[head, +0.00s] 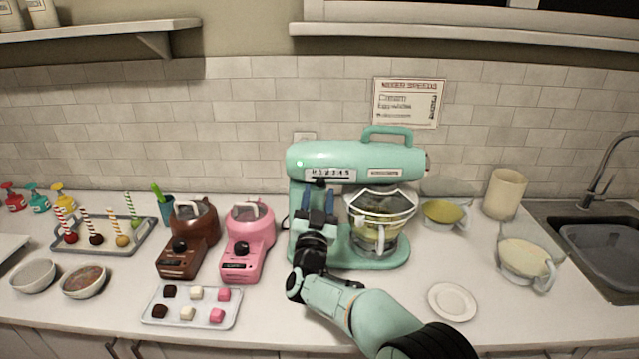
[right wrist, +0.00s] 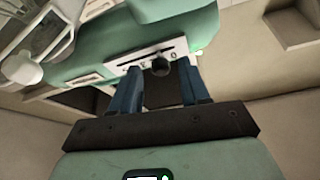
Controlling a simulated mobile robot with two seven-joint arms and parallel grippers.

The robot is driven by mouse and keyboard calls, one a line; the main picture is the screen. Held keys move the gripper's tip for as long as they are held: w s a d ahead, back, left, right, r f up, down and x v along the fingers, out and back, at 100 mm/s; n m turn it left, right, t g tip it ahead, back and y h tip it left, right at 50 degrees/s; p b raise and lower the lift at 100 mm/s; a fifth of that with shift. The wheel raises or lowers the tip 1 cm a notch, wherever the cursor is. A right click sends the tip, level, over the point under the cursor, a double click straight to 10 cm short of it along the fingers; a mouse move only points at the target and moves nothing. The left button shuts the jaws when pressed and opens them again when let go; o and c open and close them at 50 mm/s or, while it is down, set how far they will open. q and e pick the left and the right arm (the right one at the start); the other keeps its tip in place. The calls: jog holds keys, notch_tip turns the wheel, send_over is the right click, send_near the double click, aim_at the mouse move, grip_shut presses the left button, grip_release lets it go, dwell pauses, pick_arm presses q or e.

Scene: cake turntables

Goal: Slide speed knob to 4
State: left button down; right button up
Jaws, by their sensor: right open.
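The mint-green stand mixer (head: 350,160) stands at the back middle of the counter. Its white speed plate (head: 330,173) carries printed digits on the side of the head. In the head view the knob (head: 320,183) is a small dark spot. My right gripper (head: 318,194) points up at the plate with blue fingers apart. In the wrist view its fingers (right wrist: 159,74) stand either side of the knob; contact is unclear. My left gripper is out of view.
The glass mixer bowl (head: 378,235) is just right of my right gripper. A pink melter (head: 247,240) and a brown melter (head: 188,240) stand to the left. A sweets tray (head: 193,321) lies in front. A white plate (head: 452,302) lies front right, with bare counter around it.

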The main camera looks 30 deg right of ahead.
aim_at(320, 187)
jog(key=shift+p+x, duration=0.35)
jog(key=shift+x, duration=1.2)
jog(key=shift+c, duration=0.4)
grip_shut()
jog(key=s+d+b, duration=0.2)
jog(key=d, duration=0.1)
jog(key=shift+s+d+f+b, duration=0.15)
jog(key=shift+d+f+b, duration=0.05)
jog(key=shift+d+b, duration=0.1)
jog(key=shift+s+d, duration=0.1)
jog(key=shift+d, duration=0.1)
jog(key=shift+a+r, duration=0.1)
jog(key=shift+o, duration=0.4)
grip_release()
jog(key=shift+a, duration=0.1)
